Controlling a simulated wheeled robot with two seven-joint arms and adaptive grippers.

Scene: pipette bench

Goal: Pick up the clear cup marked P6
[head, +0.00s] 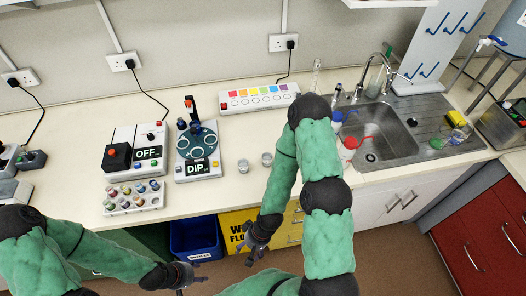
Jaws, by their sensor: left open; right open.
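Two small clear cups stand on the bench right of the dip device: a nearer left one (243,166) and one slightly farther right (267,159). Their markings are too small to read, so I cannot tell which is P6. My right gripper (248,246) is open and empty, pointing down in front of the bench edge, below the cups in the picture. My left gripper (187,281) is open and empty, low at the bottom of the picture, away from the bench top.
The DIP device (197,166) and OFF box (148,154) stand left of the cups, with a rack of coloured vials (133,205) in front. A colour-strip panel (258,97) is behind. The sink (385,125) with red and white containers is right, beyond my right arm. Bins stand below the bench.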

